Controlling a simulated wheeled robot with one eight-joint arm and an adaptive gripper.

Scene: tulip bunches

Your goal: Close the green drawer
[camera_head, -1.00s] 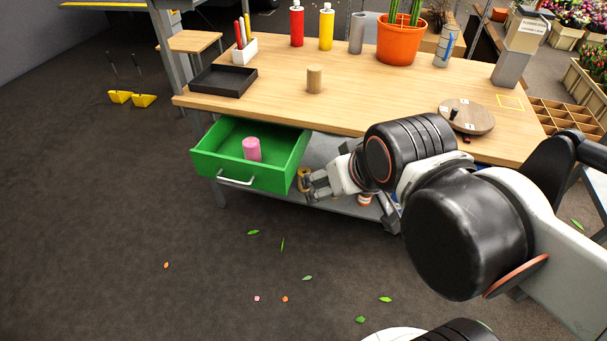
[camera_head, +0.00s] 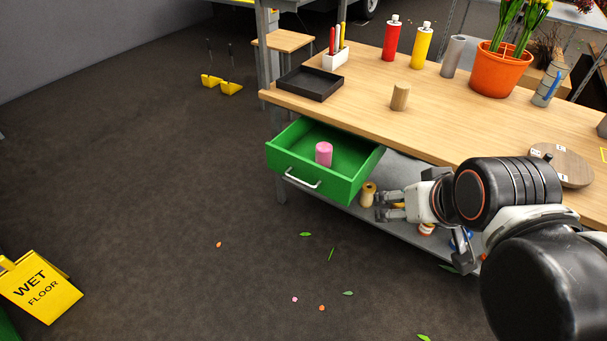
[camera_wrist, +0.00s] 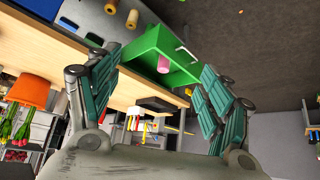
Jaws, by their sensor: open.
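The green drawer (camera_head: 309,181) is pulled out from under the left end of the wooden table. It has a pale bar handle (camera_head: 302,179) on its front, and a pink cylinder (camera_head: 324,153) stands inside it. My gripper (camera_head: 384,206) is to the right of the drawer in the head view, apart from it, with its fingers towards the drawer. In the wrist view the green drawer (camera_wrist: 150,42) lies ahead, between and beyond the spread fingers of my gripper (camera_wrist: 160,88). The gripper is open and empty.
A grey lower shelf (camera_head: 405,180) holds spools. Floor in front of the drawer is clear except for petals and leaves; a yellow wet-floor sign (camera_head: 42,285) stands left.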

